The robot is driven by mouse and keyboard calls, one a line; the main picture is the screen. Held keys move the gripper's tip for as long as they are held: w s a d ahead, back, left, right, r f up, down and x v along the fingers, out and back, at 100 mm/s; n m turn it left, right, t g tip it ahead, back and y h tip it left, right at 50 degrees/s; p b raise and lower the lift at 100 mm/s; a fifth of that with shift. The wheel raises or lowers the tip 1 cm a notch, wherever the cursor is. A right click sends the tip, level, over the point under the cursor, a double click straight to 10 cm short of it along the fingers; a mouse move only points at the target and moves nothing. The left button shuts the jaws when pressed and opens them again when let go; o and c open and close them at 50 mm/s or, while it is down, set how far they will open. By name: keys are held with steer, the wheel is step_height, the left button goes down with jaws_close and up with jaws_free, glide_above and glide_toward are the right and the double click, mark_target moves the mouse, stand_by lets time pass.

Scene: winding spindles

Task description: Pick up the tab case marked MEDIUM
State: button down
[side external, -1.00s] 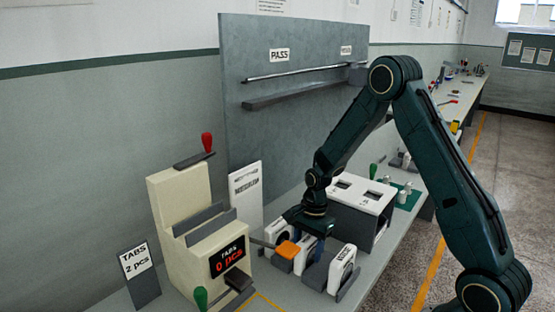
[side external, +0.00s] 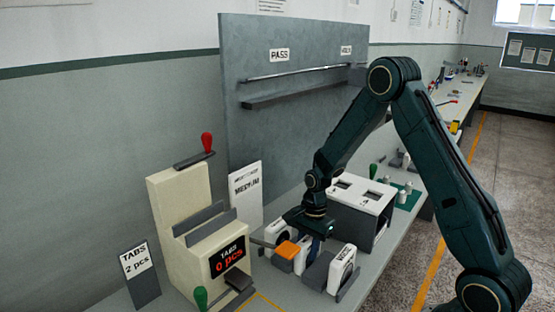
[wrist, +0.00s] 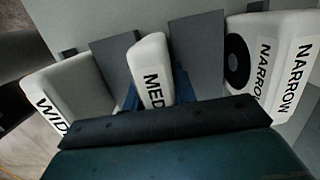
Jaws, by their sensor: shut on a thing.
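In the side external view my gripper (side external: 312,243) points down among the cases, which partly hides the held case. I cannot tell whether the case is clear of its stand.
A case marked WIDE (wrist: 70,90) is on the left and one marked NARROW (wrist: 290,60) on the right, with grey dividers (wrist: 198,60) between. A cream machine (side external: 185,230) with an orange block (side external: 288,249) beside it, and a white-topped box (side external: 362,193), stand close by.

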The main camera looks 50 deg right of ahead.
steer(key=shift+r, duration=0.1)
step_height(320, 180, up, 20)
steer(key=shift+r, duration=0.15)
stand_by(0.7)
stand_by(0.6)
